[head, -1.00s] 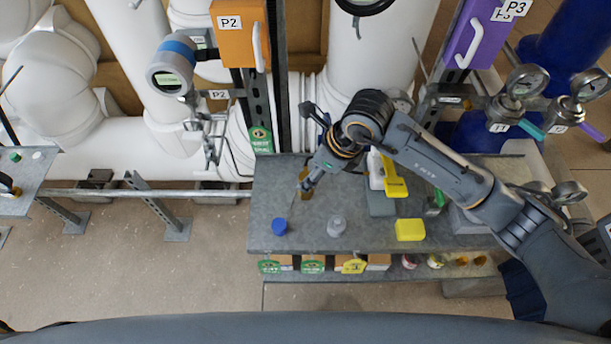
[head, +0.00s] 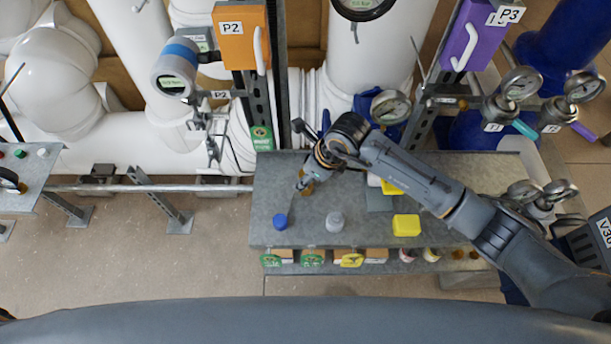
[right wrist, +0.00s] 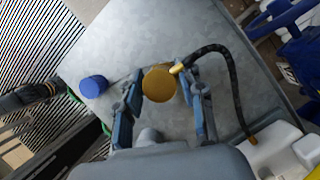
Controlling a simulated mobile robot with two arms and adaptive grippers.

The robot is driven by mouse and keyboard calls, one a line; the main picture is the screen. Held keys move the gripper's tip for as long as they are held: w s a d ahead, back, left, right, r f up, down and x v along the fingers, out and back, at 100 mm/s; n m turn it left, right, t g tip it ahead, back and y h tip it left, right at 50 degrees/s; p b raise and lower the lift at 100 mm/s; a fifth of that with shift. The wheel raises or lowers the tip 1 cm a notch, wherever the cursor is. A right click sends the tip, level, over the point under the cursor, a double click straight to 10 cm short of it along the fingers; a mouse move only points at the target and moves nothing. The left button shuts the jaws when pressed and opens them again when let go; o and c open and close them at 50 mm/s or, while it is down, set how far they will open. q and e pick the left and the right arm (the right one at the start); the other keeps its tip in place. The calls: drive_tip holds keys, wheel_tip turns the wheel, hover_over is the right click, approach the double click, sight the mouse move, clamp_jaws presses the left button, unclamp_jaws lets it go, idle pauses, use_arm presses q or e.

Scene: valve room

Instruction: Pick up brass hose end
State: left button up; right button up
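A round brass piece (right wrist: 159,84) is seen end-on over the grey bench in the right wrist view. A black hose (right wrist: 233,90) curves in from the right, and its small brass tip (right wrist: 177,69) shows at the round piece's upper right edge. Whether they touch or are joined I cannot tell. My right gripper (right wrist: 165,88) is open, with one finger on each side of the round piece and small gaps visible. In the head view the right gripper (head: 301,186) is low over the bench, beside an amber-brown thing (head: 308,188) partly hidden by it. My left gripper is not in view.
The blue piece also shows in the wrist view (right wrist: 93,86). Pipes and gauges (head: 390,107) stand behind.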

drive_tip(key=c, duration=0.4)
drive_tip(key=shift+c, duration=0.2)
drive_tip(key=shift+r+b, duration=0.4)
wheel_tip(320, 180, up, 2)
drive_tip(key=shift+d+r+b, duration=0.1)
drive_tip(key=shift+r+b, duration=0.1)
drive_tip(key=shift+b, duration=0.7)
drive_tip(key=s+d+r+b, duration=0.4)
drive_tip(key=s+d+r, duration=0.4)
drive_tip(key=s+r, duration=0.2)
drive_tip(key=shift+s+d+b, duration=0.15)
drive_tip(key=shift+s+b, duration=0.2)
drive_tip(key=shift+s, duration=0.25)
drive_tip(key=shift+f, duration=0.1)
